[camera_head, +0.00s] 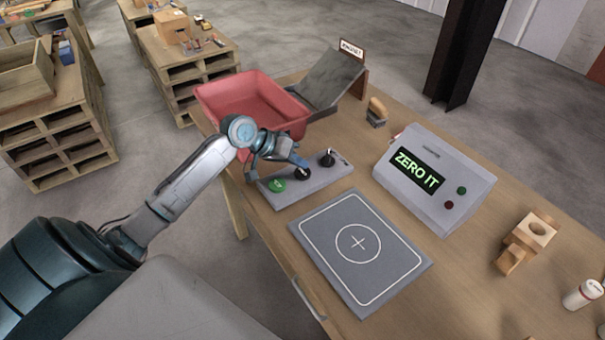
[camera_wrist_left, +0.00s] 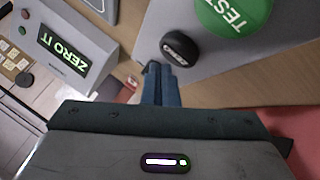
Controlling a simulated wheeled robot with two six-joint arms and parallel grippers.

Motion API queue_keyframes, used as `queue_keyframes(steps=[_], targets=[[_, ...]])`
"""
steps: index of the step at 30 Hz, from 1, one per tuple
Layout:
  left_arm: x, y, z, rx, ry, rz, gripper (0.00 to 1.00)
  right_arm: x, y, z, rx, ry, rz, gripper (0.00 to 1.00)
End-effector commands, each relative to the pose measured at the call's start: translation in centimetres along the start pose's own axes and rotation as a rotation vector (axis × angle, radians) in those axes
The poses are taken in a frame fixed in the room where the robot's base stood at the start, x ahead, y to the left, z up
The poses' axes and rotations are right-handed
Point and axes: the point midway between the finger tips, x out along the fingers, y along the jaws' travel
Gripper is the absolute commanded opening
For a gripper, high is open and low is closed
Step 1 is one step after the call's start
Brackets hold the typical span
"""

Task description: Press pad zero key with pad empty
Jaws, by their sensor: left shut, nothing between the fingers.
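The grey pad (camera_head: 330,225) with a white circle and cross lies empty on the table. Beyond it is a grey key panel (camera_head: 318,184) with a green key (camera_head: 277,186), a black key (camera_head: 302,174) and a black knob (camera_head: 327,159). In the left wrist view the green key (camera_wrist_left: 236,12) reads TEST; the black key (camera_wrist_left: 180,48) has a small blurred white label. My left gripper (camera_head: 301,164) is shut and empty, its tips beside the black key. The fingers (camera_wrist_left: 161,78) show in the wrist view; contact with the key cannot be told. My right gripper is out of view.
A grey display box (camera_head: 425,205) reads ZERO IT and has green and red buttons. A red tray (camera_head: 215,92) and a dark sloped chute (camera_head: 325,84) stand behind the panel. A wooden block holder (camera_head: 516,258) and a white bottle (camera_head: 583,294) are at right.

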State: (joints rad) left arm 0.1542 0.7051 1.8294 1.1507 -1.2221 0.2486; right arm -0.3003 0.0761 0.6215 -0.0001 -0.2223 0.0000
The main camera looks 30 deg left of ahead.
Motion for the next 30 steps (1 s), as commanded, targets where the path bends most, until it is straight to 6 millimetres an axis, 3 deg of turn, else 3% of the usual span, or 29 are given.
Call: queue_keyframes(steps=[30], targets=[[-0.04, 0.02, -0.04, 0.0, 0.001, 0.0, 0.0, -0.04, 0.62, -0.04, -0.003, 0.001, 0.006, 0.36]])
